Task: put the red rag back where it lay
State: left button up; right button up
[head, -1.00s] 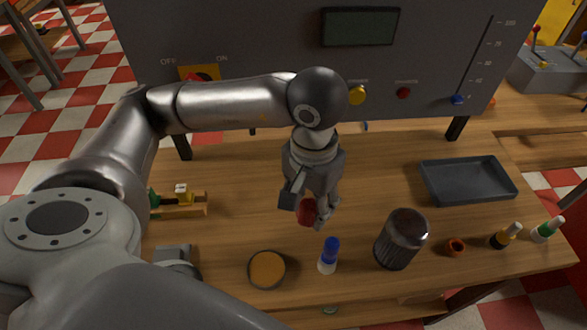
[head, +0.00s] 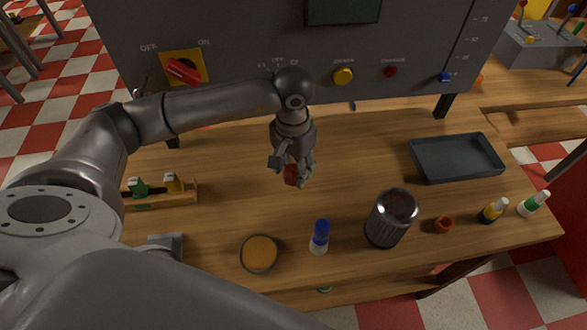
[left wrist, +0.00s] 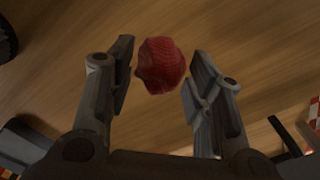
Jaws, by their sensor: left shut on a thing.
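The red rag (head: 291,175) is a small crumpled bundle between the fingertips of my left gripper (head: 294,170). In the left wrist view the rag (left wrist: 161,66) sits between the two finger pads of the left gripper (left wrist: 160,82), with wooden table behind it. The left gripper is shut on the rag and points down over the middle of the workbench (head: 230,190). The fingers partly hide the rag in the head view. I cannot tell how high it is above the wood. My right gripper is not in view.
A grey control panel (head: 240,50) stands behind. A dark tray (head: 456,158) lies at right. A wooden rack (head: 162,196) is at left.

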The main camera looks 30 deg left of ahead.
aim_at(293, 173)
pick_arm(q)
jog(key=shift+w+a+f, duration=0.15)
jog(key=shift+w+f, duration=0.25)
jog(key=shift+f, duration=0.1)
notch_tip(293, 173, down, 3)
jog(key=shift+r+p, duration=0.1)
jog(key=shift+p, duration=0.9)
jog(key=shift+w+f, duration=0.1)
jog(key=shift+f, duration=0.15)
jog(key=shift+f, duration=0.1)
jog(key=shift+f+b, duration=0.1)
jog(key=shift+b, duration=0.25)
jog(key=o, duration=0.9)
